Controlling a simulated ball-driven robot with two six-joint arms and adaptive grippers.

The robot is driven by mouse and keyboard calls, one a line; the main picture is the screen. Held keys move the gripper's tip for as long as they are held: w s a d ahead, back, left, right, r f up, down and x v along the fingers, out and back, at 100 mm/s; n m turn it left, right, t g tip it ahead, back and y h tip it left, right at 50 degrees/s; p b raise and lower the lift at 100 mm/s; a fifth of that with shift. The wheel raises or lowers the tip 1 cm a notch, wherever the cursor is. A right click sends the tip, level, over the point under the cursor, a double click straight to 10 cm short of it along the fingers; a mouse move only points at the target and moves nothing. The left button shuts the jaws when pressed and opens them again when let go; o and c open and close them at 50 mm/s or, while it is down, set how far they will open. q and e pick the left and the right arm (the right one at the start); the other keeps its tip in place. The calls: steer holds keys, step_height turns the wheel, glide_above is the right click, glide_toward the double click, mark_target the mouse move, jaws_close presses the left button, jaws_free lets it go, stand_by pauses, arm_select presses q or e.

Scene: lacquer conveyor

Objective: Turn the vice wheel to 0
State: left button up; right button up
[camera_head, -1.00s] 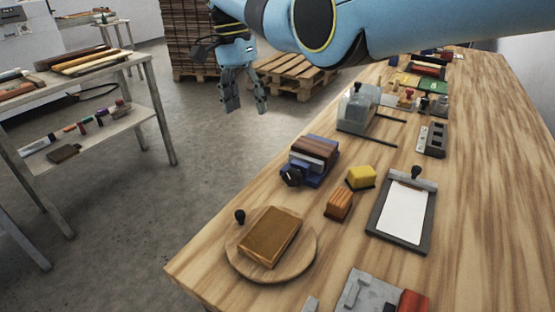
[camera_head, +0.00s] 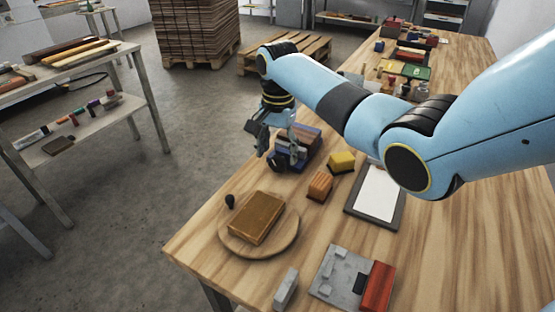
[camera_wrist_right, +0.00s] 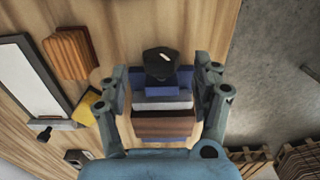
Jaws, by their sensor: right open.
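The blue vice (camera_head: 310,150) stands near the left edge of the wooden table and holds a brown block. Its dark wheel (camera_head: 277,161) faces the table's left edge. In the right wrist view the black wheel (camera_wrist_right: 160,66) carries a small pale mark, and the brown and pale block pieces sit in the vice (camera_wrist_right: 158,90). My right gripper (camera_head: 279,148) is open over the vice's wheel end. In the wrist view its fingers (camera_wrist_right: 160,78) stand on either side of the vice and wheel. I cannot tell whether they touch it. My left gripper is not in view.
A yellow block (camera_head: 341,161) and an orange-brown block (camera_head: 320,185) stand just right of the vice. A round board (camera_head: 235,240) with a brown slab lies in front. A clipboard (camera_head: 376,195) is to the right, partly behind my arm.

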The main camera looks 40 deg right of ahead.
mark_target(277, 157)
steer(key=shift+f, duration=1.5)
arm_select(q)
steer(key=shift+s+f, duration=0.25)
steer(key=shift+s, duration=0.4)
arm_select(e)
steer(key=c, duration=1.2)
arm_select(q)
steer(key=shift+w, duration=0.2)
arm_select(e)
steer(key=shift+w, duration=0.1)
